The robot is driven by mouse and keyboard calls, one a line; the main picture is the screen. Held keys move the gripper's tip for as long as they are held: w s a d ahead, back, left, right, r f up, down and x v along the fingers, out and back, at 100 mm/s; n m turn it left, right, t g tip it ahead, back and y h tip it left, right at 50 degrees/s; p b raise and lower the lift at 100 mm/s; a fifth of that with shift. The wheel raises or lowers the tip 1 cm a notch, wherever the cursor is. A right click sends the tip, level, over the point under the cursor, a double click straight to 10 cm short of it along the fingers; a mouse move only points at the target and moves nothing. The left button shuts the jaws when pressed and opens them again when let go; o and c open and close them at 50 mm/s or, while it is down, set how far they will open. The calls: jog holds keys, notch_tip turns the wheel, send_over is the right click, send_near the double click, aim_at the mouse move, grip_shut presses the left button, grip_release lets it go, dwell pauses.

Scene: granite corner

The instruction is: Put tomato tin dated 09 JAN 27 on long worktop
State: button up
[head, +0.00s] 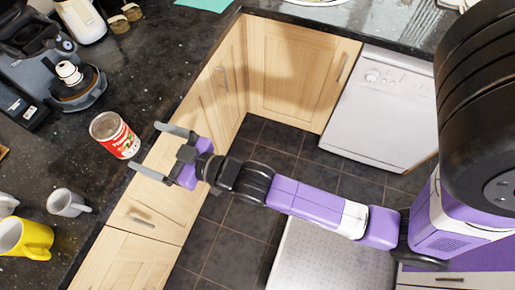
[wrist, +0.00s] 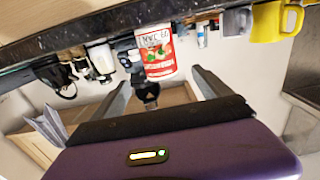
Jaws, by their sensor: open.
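A red-and-white tomato tin (head: 115,135) stands on the dark granite worktop (head: 95,195) along the left. In the wrist view the scene is upside down, and the tin (wrist: 155,52) shows between the fingers, beyond their tips. A second granite worktop (head: 395,35) meets the first at the back corner.
A grey mug (head: 66,202) and a yellow mug (head: 28,240) stand nearer than the tin. A coffee machine (head: 35,65) and a dark appliance with a round base (head: 78,88) stand beyond it. Wooden cabinets (head: 155,210) lie below the edge. A white dishwasher (head: 378,110) is at the back.

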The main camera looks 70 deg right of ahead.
jog(key=s+f+g, duration=0.1)
jog(key=s+f, duration=0.1)
jog(key=s, duration=1.3)
jog(key=shift+s+g, duration=0.2)
jog(key=shift+g, duration=0.1)
jog(key=shift+o, duration=0.4)
jog(key=s+r+g, duration=0.1)
jog(key=s+r, duration=0.3)
jog(key=s, duration=0.9)
jog(key=shift+r, duration=0.15)
